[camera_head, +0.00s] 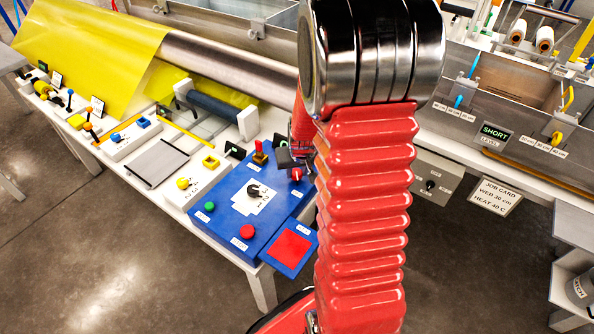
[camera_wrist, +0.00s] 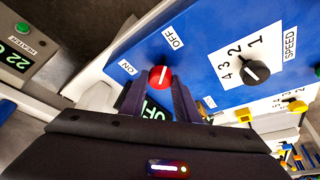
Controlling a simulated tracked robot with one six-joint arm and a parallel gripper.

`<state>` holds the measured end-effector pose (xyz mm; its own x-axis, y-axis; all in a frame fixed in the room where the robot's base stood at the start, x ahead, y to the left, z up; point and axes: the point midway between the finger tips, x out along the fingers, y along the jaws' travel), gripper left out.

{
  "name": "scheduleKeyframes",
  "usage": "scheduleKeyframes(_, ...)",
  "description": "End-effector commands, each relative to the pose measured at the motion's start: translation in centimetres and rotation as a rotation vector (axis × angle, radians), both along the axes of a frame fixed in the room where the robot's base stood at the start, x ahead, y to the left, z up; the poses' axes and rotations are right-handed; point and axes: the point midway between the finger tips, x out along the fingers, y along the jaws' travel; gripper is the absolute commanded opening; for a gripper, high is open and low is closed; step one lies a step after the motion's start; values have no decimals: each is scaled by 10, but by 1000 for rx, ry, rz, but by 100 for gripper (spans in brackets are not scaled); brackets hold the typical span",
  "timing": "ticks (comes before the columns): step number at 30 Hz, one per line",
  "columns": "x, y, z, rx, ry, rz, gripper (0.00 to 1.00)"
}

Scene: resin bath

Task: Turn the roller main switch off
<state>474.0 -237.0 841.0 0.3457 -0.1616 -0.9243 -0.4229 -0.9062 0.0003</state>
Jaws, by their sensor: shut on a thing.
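The roller main switch is a red round knob (camera_wrist: 160,77) on the blue panel (camera_wrist: 205,65), with an ON label (camera_wrist: 127,67) at its left and an OFF label (camera_wrist: 173,38) above it in the wrist view. A short white mark shows on the knob; I cannot tell for sure which label it points to. My gripper (camera_wrist: 160,86) is shut on the knob, one dark finger on each side. In the head view the knob (camera_head: 297,174) shows at the panel's far right edge, beside my gripper, which is partly hidden by my arm.
The speed dial (camera_head: 254,190), green button (camera_head: 209,206) and red button (camera_head: 247,231) share the blue panel, with a small lever (camera_head: 261,156) close to my gripper. A grey heater box (camera_wrist: 25,45) stands at the left in the wrist view. Yellow web (camera_head: 90,50) lies at the back left.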

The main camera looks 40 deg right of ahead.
Motion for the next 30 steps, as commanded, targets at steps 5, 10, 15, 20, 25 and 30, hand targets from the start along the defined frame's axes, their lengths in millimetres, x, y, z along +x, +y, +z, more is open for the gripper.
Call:
scheduleKeyframes(5, 0, 1, 0, 0, 0, -23, 6)
scheduleKeyframes(10, 0, 1, 0, 1, 0, -29, 6)
scheduleKeyframes(15, 0, 1, 0, 1, 0, -29, 6)
scheduleKeyframes(20, 0, 0, 0, 1, 0, -29, 39)
scheduleKeyframes(25, 0, 0, 0, 0, -1, -28, 47)
scheduleKeyframes(30, 0, 0, 0, 0, -1, -28, 47)
